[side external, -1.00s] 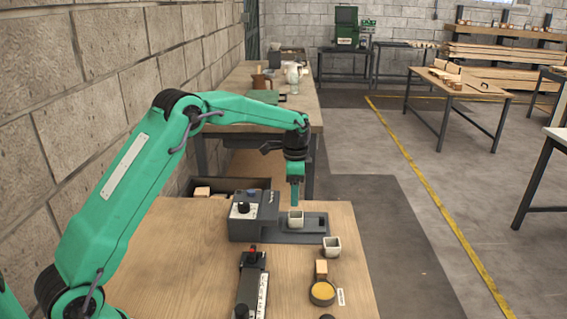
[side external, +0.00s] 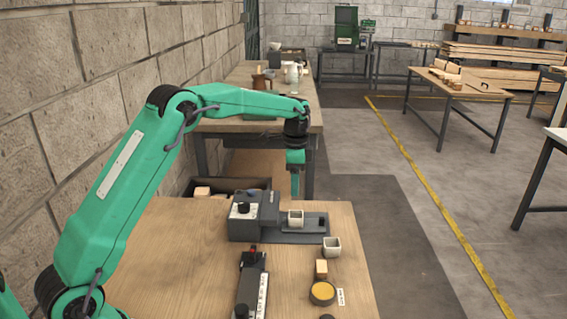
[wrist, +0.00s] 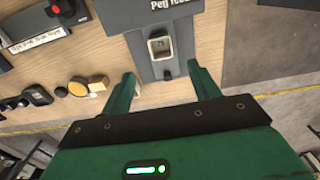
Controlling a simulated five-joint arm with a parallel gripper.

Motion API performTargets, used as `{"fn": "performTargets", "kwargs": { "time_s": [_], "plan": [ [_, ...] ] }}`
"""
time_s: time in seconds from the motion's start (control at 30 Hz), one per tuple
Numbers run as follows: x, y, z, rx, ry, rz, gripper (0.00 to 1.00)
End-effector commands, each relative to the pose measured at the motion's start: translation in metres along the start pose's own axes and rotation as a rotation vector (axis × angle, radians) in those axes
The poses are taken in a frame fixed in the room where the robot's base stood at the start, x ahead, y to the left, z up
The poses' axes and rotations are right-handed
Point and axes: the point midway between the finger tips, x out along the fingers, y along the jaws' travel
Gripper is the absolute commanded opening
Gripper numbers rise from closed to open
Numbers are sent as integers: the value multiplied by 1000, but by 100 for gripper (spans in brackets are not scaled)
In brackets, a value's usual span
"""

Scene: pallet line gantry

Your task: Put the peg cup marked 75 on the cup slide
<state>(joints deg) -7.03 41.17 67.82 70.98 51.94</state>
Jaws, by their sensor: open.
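A pale, square, hollow peg cup (side external: 296,217) stands upright on the dark grey cup slide (side external: 312,238) of the peg feeder. The same cup (wrist: 159,45) shows in the wrist view, on the slide (wrist: 163,70). A second pale cup (side external: 332,246) stands on the table just off the slide's near right corner. No number is legible on either cup. My gripper (side external: 295,192) is above and slightly behind the slide cup, apart from it. In the wrist view my gripper (wrist: 164,82) has its two green fingers spread with nothing held between them.
The grey feeder body (side external: 247,220) adjoins the slide's left end. A wooden block (side external: 321,268), a round yellow-topped dish (side external: 322,292) and a black device with a red button (side external: 252,282) are on the near table. A dark bin (side external: 205,190) is behind. The table's left part is clear.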

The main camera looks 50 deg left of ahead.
Motion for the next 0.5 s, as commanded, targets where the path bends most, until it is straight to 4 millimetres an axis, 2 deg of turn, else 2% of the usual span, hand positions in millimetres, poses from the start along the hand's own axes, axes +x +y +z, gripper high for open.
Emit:
{"fn": "performTargets", "kwargs": {
  "time_s": [0.27, 0.5],
  "plan": [
    [-24, 14, 6, -42, 20, -24, 61],
    [-67, 47, 22, -134, 62, -66, 61]
  ]
}}
